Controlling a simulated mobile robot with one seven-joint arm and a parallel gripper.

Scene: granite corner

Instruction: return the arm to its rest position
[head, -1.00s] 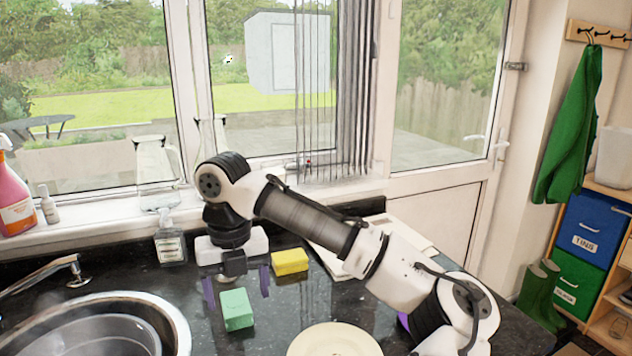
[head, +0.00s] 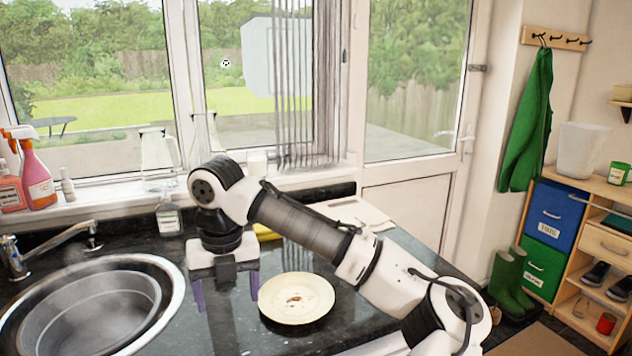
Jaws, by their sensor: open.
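My gripper (head: 227,304) hangs pointing down over the dark worktop (head: 225,335), between the sink and the plate. Its two purple fingers are wide apart with nothing between them. My arm reaches in from the lower right, bent at the wrist above the gripper. I cannot tell how high the fingertips are above the worktop.
A cream plate (head: 296,299) with brown marks lies right of the gripper. A steel sink (head: 172,297) is at left. A yellow block (head: 268,232) is partly hidden behind my arm. A soap bottle (head: 169,217) and white boards (head: 352,213) stand or lie near the window.

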